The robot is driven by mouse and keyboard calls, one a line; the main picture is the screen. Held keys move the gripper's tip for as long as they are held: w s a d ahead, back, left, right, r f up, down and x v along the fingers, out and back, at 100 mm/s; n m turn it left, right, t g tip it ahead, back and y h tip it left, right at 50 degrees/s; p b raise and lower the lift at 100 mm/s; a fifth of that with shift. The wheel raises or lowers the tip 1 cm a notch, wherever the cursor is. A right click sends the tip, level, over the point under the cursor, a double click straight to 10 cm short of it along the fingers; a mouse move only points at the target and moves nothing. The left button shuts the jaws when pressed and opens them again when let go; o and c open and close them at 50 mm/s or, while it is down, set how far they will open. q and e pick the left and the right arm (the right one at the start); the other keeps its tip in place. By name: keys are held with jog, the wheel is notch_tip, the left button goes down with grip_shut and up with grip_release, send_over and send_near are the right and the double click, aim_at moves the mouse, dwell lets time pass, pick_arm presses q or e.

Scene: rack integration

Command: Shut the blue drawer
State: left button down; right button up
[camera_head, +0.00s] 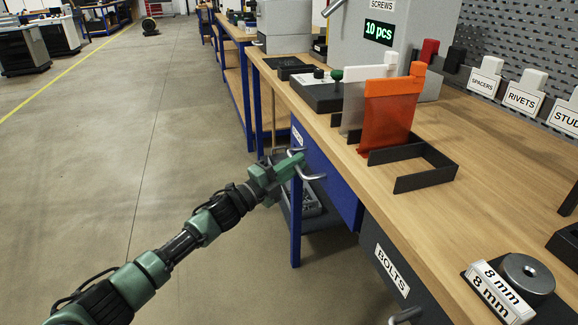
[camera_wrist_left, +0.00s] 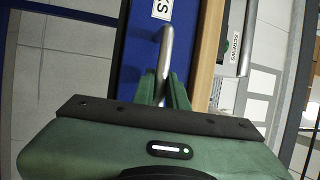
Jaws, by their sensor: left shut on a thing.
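The blue drawer (camera_head: 330,186) is under the wooden workbench top, with a metal bar handle (camera_head: 311,177) and a small white label on its front. My left gripper (camera_head: 292,165) comes in from the left and is shut on that handle. In the left wrist view the handle (camera_wrist_left: 167,48) runs down between the green fingers (camera_wrist_left: 166,92), in front of the blue drawer front (camera_wrist_left: 136,45). The front looks close to the bench edge; I cannot tell whether a gap is left behind it. My right gripper is not in view.
A dark drawer labelled BOLTS (camera_head: 385,262) with its own handle is to the right.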

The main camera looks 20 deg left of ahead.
pick_arm(q)
jog(key=c, duration=1.4)
grip_release()
jog(key=shift+f, duration=0.1)
jog(key=shift+c, duration=0.2)
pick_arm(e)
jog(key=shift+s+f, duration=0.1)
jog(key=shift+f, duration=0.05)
pick_arm(q)
jog(key=shift+a, duration=0.1)
